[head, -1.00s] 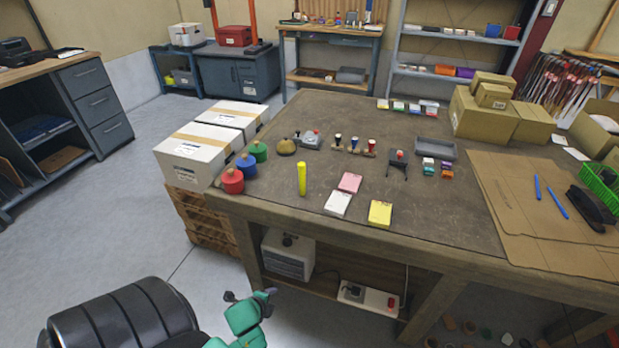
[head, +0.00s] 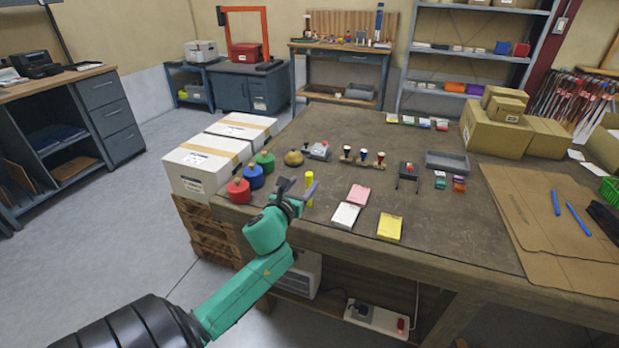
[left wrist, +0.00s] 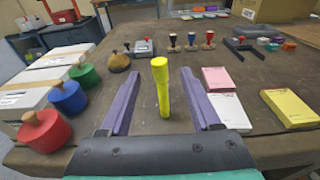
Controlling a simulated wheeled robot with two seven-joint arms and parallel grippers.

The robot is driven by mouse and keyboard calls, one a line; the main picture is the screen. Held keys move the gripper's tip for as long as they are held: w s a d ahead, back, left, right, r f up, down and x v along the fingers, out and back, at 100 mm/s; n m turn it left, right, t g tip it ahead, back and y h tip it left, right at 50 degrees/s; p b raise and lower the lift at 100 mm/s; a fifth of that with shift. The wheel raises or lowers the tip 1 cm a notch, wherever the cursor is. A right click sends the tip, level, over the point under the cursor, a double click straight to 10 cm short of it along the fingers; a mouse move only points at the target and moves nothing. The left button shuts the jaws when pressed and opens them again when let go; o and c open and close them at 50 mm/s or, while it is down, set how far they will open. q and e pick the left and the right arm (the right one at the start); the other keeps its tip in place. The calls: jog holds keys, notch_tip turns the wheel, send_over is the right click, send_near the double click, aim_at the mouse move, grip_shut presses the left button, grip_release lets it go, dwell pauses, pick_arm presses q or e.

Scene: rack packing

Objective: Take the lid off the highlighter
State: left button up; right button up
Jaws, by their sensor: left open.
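The yellow highlighter (head: 309,190) stands upright on the brown table near its front edge, with its lid on top. It also shows in the left wrist view (left wrist: 162,95), standing between the two purple fingers. My left gripper (head: 298,188) is open at the table's front edge, its fingers to either side of the highlighter in the picture. In the left wrist view a clear gap shows on both sides of the highlighter, so the fingers (left wrist: 160,100) do not touch it. My right gripper is not in view.
Red (head: 238,191), blue (head: 251,177) and green (head: 265,162) knobbed pots stand left of the highlighter. Pink (head: 357,195), white (head: 345,215) and yellow (head: 390,226) note pads lie to its right. Stamps (head: 363,158) and a grey tray (head: 447,161) are farther back.

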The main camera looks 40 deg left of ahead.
aim_at(308, 178)
pick_arm(q)
jog(key=x, duration=0.5)
jog(key=shift+r, duration=0.15)
jog(key=shift+w+a, duration=0.1)
jog(key=shift+w, duration=0.25)
jog(key=shift+s, duration=0.15)
jog(key=c, duration=0.6)
grip_shut()
